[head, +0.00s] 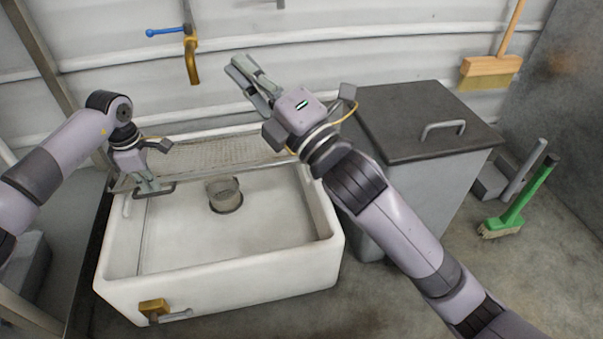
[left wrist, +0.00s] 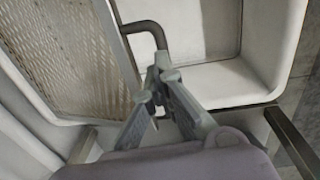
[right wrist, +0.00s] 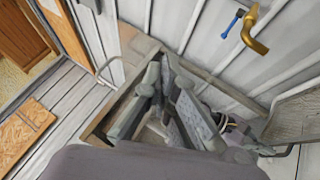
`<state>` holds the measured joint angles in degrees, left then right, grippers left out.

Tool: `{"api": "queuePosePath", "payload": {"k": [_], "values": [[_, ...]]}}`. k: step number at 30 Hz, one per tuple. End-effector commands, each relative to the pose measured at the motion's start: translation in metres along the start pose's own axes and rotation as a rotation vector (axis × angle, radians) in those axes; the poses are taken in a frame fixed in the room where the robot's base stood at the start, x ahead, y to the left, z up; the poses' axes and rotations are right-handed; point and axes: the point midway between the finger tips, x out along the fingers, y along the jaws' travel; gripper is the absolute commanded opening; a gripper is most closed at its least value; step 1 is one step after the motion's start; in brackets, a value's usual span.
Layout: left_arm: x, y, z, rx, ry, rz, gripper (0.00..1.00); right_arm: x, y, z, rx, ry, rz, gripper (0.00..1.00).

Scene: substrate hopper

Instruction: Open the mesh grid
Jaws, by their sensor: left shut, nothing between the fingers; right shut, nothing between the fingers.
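The mesh grid (head: 215,153) stands over the back part of the white sink (head: 230,273), and the basin in front of it is uncovered. It also shows in the left wrist view (left wrist: 75,50), with a grey bent handle (left wrist: 146,27) at its edge. My left gripper (head: 150,186) is shut and empty, close by the handle at the grid's left end. I cannot tell whether its fingers touch the handle. My right gripper (head: 242,70) is shut and empty, raised above and behind the grid near the wall. My right wrist hides the grid's right end.
A brass tap (head: 192,60) with a blue lever is on the back wall. A grey lidded bin (head: 425,120) stands right of the sink. A round drain piece (head: 224,196) is in the basin. A green-handled brush (head: 515,212) and dustpan are on the floor at right.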

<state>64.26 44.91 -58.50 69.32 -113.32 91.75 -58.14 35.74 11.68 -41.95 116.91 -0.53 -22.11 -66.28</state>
Motion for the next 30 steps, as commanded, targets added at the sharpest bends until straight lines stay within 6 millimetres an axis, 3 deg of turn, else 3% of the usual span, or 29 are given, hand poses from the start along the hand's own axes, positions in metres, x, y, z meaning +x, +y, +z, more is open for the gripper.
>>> {"api": "queuePosePath", "payload": {"k": [1,6,9,12,16,21,30], "values": [[0.000,0.000,0.000,0.000,0.000,0.000,0.00,0.000,-0.040,0.002,-0.103,-0.005,-0.111,0.00],[0.000,0.000,0.000,0.000,0.000,0.000,0.00,-0.027,-0.170,0.012,-0.487,0.042,-0.491,0.00],[0.000,0.000,0.000,0.000,0.000,0.000,0.00,-0.059,-0.235,0.025,-0.705,0.113,-0.701,0.00],[0.000,0.000,0.000,0.000,0.000,0.000,0.00,-0.094,-0.285,0.039,-0.890,0.199,-0.879,0.00],[0.000,0.000,0.000,0.000,0.000,0.000,0.00,-0.132,-0.325,0.055,-1.059,0.303,-1.043,0.00],[0.000,0.000,0.000,0.000,0.000,0.000,0.00,-0.158,-0.347,0.066,-1.159,0.379,-1.142,0.00],[0.000,0.000,0.000,0.000,0.000,0.000,0.00,-0.148,-0.375,0.076,-1.171,0.389,-1.156,0.00]]}}
